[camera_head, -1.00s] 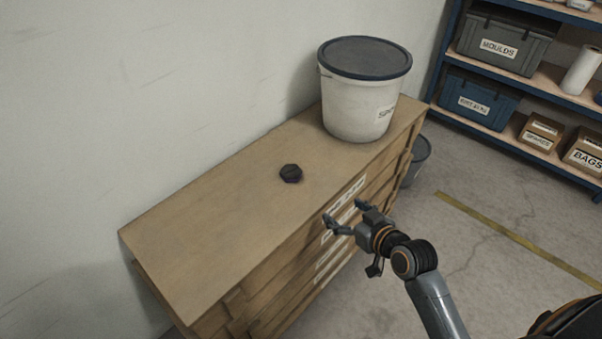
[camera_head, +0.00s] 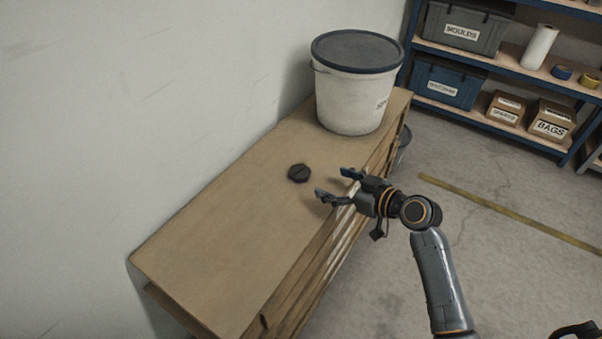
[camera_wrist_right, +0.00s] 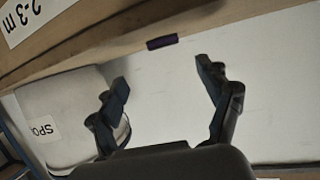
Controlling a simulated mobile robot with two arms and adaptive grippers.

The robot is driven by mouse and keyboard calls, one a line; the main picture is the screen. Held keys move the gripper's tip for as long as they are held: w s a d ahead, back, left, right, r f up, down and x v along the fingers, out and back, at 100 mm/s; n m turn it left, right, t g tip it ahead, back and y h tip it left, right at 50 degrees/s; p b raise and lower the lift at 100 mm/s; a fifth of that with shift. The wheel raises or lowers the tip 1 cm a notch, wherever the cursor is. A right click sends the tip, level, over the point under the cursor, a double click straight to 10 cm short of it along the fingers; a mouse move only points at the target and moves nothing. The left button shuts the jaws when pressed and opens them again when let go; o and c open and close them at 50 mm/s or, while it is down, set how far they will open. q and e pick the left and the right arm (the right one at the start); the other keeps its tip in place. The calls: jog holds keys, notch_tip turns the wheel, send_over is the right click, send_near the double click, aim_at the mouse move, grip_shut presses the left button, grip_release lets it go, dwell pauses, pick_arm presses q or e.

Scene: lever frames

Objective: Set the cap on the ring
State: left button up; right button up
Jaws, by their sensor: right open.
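A small dark cap (camera_head: 299,173) lies on the top of the wooden drawer cabinet (camera_head: 205,245), between its middle and the bucket. In the right wrist view the cap (camera_wrist_right: 162,42) shows edge-on as a dark, purplish block beyond my fingers. My right gripper (camera_head: 331,183) is open and empty, just right of the cap at the cabinet's front edge, with its fingers pointing toward it. In the right wrist view the open fingers (camera_wrist_right: 163,76) have a clear gap between them. I cannot make out a ring in these frames.
A white bucket (camera_head: 345,100) with a dark lid stands on the cabinet's far end. The wall runs along the back. The cabinet top's near left part is clear. Blue shelves (camera_head: 480,52) with boxes stand at the upper right, past open floor.

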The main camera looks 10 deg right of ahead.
aim_at(299, 170)
jog(key=x, duration=0.4)
jog(key=shift+w+a+f, duration=0.1)
jog(key=shift+w+a, duration=0.15)
jog(key=x, duration=0.4)
jog(key=shift+a+b, duration=0.3)
jog(key=shift+b, duration=0.1)
pick_arm(q)
jog(key=r, duration=0.1)
jog(key=w+r, duration=0.1)
jog(key=r, duration=0.2)
jog(key=shift+w, duration=0.25)
pick_arm(e)
jog(key=shift+w+a+f, duration=0.1)
jog(key=shift+w+a, duration=0.1)
jog(key=shift+w, duration=0.2)
jog(key=c, duration=1.3)
grip_shut()
pick_arm(q)
jog(key=shift+f, duration=0.2)
